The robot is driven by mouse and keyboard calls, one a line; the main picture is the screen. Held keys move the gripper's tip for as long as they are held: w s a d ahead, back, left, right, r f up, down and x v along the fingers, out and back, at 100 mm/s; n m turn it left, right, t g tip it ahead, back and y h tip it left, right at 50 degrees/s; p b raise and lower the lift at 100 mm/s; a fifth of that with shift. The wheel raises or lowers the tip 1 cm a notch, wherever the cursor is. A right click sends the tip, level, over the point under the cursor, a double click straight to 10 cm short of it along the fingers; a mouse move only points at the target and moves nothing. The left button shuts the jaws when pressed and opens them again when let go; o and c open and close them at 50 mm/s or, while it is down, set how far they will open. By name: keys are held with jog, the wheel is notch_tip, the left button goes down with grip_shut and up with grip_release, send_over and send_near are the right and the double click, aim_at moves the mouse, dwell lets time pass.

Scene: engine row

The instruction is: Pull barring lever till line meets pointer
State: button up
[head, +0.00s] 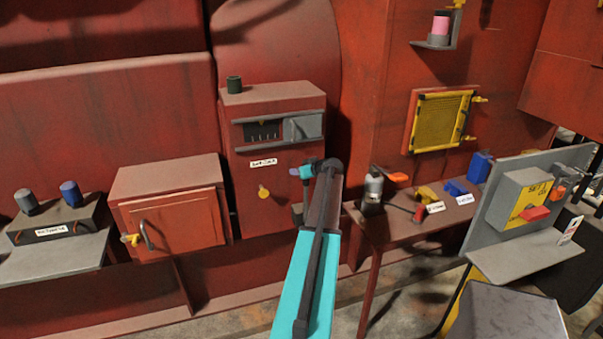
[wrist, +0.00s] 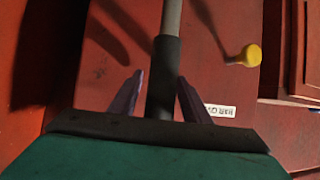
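In the wrist view, a grey rod with a black grip, which looks like the barring lever (wrist: 165,70), runs down between the two fingers of my gripper (wrist: 160,78). The fingers stand apart on either side of the grip. There is a gap on the left, and the right fingertip is close to the grip or touching it. In the head view, my gripper (head: 304,171) is at the right front of the red engine box (head: 240,190), and the lever is hidden or too small to make out. The box's dark window (head: 262,131) shows light marks; line and pointer cannot be told apart.
A yellow knob (head: 263,191) hangs on the box front below a white label (head: 263,162). A red cabinet (head: 172,220) with a handle stands left. A red bench (head: 440,222) with tools and a grey panel (head: 497,200) stand right.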

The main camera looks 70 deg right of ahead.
jog(key=shift+s+a, duration=0.1)
jog(key=shift+s, duration=0.15)
jog(key=b+v, duration=0.5)
jog(key=v, duration=0.8)
jog(key=shift+s+a+r, duration=0.15)
jog(key=shift+a+r, duration=0.1)
jog(key=shift+r, duration=0.05)
